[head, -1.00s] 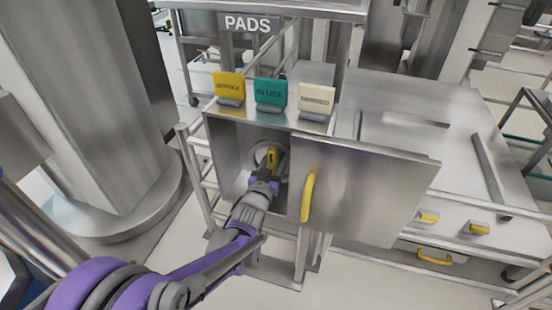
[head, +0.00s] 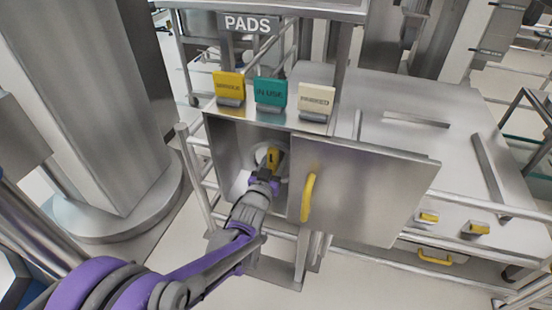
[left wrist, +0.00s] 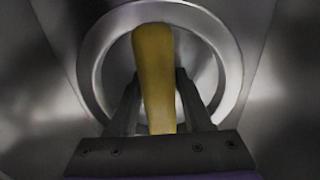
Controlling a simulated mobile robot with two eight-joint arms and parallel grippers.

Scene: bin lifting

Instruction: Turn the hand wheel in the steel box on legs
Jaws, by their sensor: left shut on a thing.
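The steel box (head: 226,150) on legs stands in the middle of the head view with its door (head: 370,190) swung open to the right. The door has a yellow handle (head: 308,198). Inside is the round hand wheel (head: 259,153), partly hidden by my gripper; its metal ring (left wrist: 230,60) fills the left wrist view. A yellow grip (left wrist: 153,65) stands roughly upright across the wheel. My left gripper (left wrist: 157,110) reaches into the box, its fingers on both sides of the grip, shut on it. My right gripper is not in view.
Yellow, green and cream signs (head: 270,95) stand on top of the box. The open door blocks the right side. A steel bench (head: 400,110) stands behind right, and a thick steel column (head: 105,110) at left. Floor shows at lower left.

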